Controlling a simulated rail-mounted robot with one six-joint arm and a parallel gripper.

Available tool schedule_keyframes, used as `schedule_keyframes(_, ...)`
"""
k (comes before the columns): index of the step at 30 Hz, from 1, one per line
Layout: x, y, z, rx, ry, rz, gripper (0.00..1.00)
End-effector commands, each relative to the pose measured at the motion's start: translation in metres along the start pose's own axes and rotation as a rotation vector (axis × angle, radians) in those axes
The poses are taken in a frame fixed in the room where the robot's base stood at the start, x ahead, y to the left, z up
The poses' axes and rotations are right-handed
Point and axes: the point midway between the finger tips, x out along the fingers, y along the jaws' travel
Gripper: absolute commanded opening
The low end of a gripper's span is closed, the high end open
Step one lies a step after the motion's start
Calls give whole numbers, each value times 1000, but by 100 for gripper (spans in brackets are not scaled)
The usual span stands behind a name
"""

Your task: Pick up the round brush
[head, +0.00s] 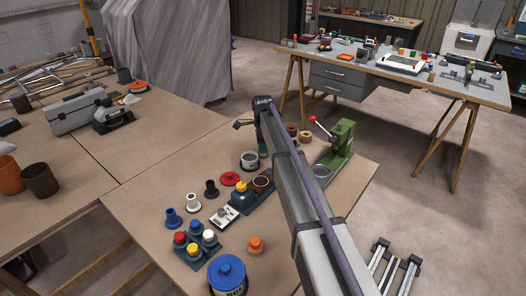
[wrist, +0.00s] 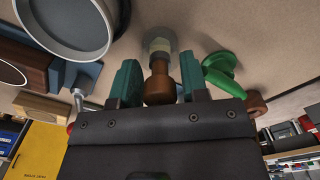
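The round brush (wrist: 159,88) has a brown wooden handle with a rounded end and a pale head. In the wrist view it stands on the table with its handle end toward me. My gripper (wrist: 160,80) has two teal fingers spread on either side of the handle, with a narrow gap showing at the right finger. In the head view the gripper (head: 263,148) is mostly hidden behind my arm, low over the table. I cannot make out the brush there.
A green press (head: 342,143) and tape rolls (head: 305,136) stand close to the right. A green object (wrist: 220,72) sits beside the right finger.

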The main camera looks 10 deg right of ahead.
Motion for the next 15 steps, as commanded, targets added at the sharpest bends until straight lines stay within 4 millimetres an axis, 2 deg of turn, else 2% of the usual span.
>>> schedule_keyframes(1,0,0,0,0,0,0,36)
schedule_keyframes(11,0,0,0,0,0,0,5)
schedule_keyframes(15,0,0,0,0,0,0,5)
